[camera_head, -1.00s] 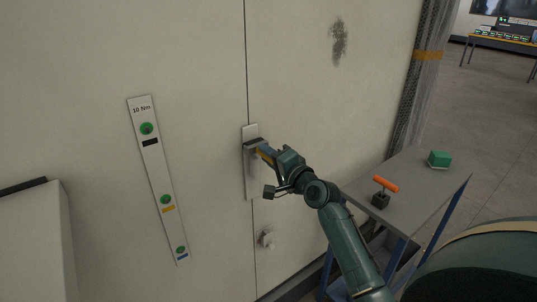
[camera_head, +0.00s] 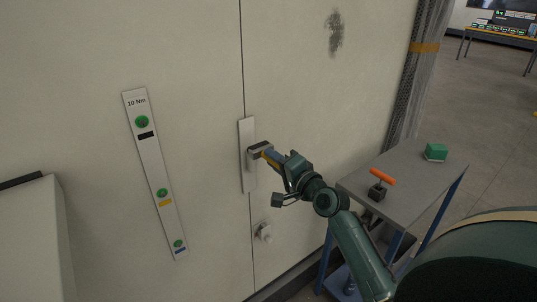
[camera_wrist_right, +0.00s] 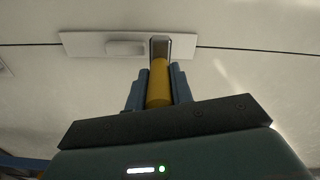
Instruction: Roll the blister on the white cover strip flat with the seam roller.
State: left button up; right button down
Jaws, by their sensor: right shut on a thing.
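The white cover strip (camera_head: 246,128) is mounted upright over the vertical seam of the pale wall. It also shows lying across the wrist view (camera_wrist_right: 82,43). The blister looks like a raised rounded patch (camera_wrist_right: 125,47) on the strip, beside the roller head. My right gripper (camera_head: 272,157) is shut on the yellow handle of the seam roller (camera_wrist_right: 159,82). The roller's grey metal head (camera_head: 259,148) is at the strip, just above the blister in the head view. I cannot tell whether the roller touches the strip. My left gripper is out of view.
A tall label strip (camera_head: 153,165) with green dots is on the wall at left. A small knob (camera_head: 263,232) sits low on the wall. A grey cart (camera_head: 405,182) at right carries an orange-handled tool (camera_head: 381,177) and a green block (camera_head: 435,152).

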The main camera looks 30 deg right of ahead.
jog(key=s, duration=1.1)
jog(key=shift+s+d, duration=0.15)
jog(key=shift+d, duration=0.3)
